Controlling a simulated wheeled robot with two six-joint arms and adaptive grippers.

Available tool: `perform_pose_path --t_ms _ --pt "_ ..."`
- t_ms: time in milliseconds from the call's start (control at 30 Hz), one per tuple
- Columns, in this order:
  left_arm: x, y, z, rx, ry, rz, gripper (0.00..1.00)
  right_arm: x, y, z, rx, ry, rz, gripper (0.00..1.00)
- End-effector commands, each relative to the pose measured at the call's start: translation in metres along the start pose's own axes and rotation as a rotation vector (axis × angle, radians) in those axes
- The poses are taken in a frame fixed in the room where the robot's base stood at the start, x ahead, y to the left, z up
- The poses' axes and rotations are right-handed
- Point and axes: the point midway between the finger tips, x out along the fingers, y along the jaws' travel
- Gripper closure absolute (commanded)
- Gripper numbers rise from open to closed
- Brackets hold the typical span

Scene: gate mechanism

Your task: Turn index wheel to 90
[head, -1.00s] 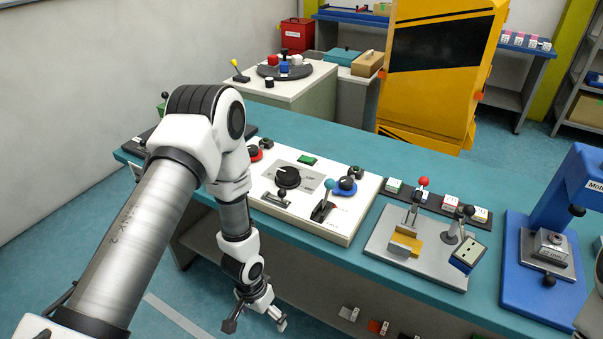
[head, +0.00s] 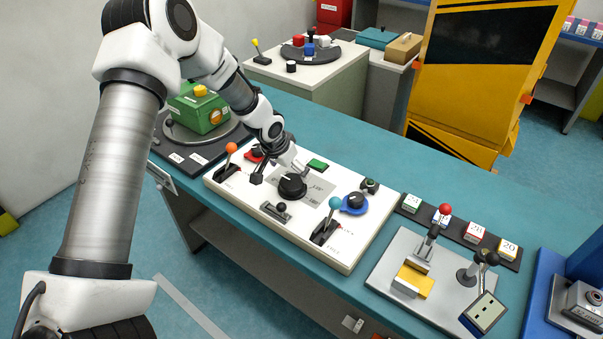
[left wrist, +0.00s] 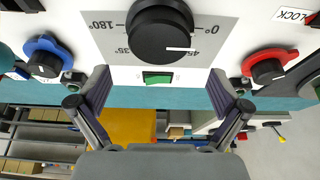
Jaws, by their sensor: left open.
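A black round knob (head: 292,186), which I take as the index wheel, sits on a grey degree plate on the white panel (head: 345,262). The 90 label is not visible. My left gripper (head: 280,175) is open just above and behind the knob. In the left wrist view its fingers (left wrist: 160,98) are spread and empty, apart from the knob. My right gripper is not in view.
An orange-topped lever (head: 231,148) and a teal-topped lever (head: 334,203) stand on the panel. A blue-ringed knob (head: 355,201), a red-ringed knob (left wrist: 267,66) and a green button (head: 317,165) are near. A green box (head: 200,112) stands left; a metal fixture (head: 420,280) stands right.

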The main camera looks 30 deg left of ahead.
Motion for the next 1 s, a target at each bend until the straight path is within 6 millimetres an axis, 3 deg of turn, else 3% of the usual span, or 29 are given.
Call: perform_pose_path --t_ms 200,300,633,800,1000 --pt "0.046 0.000 0.002 -0.001 -0.005 -0.003 0.00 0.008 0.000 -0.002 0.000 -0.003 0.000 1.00" --pt "0.060 0.000 0.001 0.000 -0.004 -0.002 0.00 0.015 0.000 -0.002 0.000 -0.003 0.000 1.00" --pt "0.064 0.000 0.000 0.000 -0.003 -0.001 0.00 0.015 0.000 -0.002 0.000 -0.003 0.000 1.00" --pt "0.064 0.001 0.000 0.000 -0.003 -0.001 0.58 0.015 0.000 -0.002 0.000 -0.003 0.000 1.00" --pt "0.065 0.001 0.001 0.000 -0.004 -0.001 0.57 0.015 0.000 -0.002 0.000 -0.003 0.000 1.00"
